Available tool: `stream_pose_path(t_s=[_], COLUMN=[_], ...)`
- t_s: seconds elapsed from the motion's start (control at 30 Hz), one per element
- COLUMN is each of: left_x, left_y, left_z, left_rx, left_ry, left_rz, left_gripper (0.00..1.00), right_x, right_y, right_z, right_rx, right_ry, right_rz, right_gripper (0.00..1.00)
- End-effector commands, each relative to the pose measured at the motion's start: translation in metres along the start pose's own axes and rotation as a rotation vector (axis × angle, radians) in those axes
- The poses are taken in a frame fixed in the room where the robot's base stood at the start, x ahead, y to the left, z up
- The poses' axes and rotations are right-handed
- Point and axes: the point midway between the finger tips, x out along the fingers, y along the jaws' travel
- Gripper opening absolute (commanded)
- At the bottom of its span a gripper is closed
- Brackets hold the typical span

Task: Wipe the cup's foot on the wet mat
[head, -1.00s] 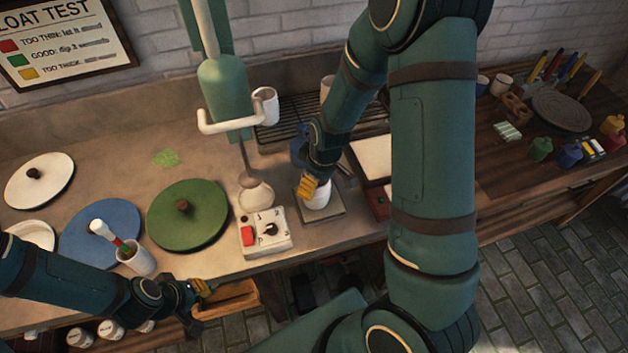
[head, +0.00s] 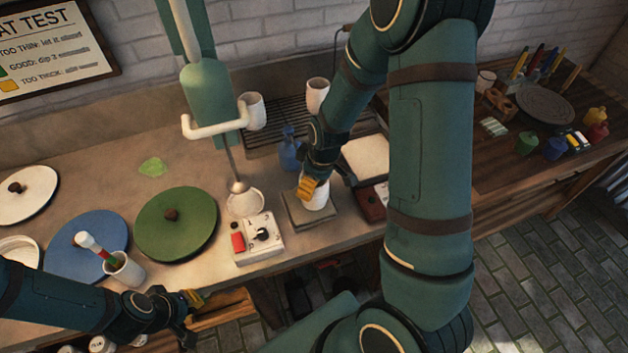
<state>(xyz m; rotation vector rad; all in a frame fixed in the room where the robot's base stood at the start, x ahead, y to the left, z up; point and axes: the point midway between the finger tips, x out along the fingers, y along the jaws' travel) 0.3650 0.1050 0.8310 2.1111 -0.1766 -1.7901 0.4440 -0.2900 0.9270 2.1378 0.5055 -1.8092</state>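The white cup (head: 318,199) is upright, or nearly so, at the wet mat (head: 296,216), a flat grey-brown square pad on the counter. Its foot appears at the mat's surface; I cannot tell whether they touch. My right gripper (head: 307,187) has its yellow fingers at the cup's left side and appears shut on it; the arm hides the far finger and part of the cup. My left gripper (head: 193,298) is low at the counter's front edge, away from cup and mat. It looks empty, but its finger gap is unclear.
A switch box (head: 259,240) with a red button stands left of the mat, beside a mixer over a pale bowl (head: 246,204). A blue bottle (head: 290,150) and wire rack (head: 275,138) are behind. A white-topped box (head: 367,157) stands right. Glaze lids (head: 176,224) fill the left.

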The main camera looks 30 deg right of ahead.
Motion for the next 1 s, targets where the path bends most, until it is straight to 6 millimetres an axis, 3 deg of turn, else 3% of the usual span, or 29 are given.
stream_pose_path(t_s=[0.6,1.0], left_x=[-0.005,-0.005], left_y=[0.002,0.002], left_z=[-0.001,-0.001], left_rx=[0.000,0.000], left_ry=[0.000,0.000], left_rz=[0.000,0.000], left_gripper=[0.00,0.00], right_x=[0.002,0.002], right_y=[-0.023,-0.023], right_z=[-0.016,-0.018], right_rx=[-0.002,0.000], right_ry=[-0.003,-0.001], right_rz=[-0.004,-0.002], right_gripper=[0.32,0.32])
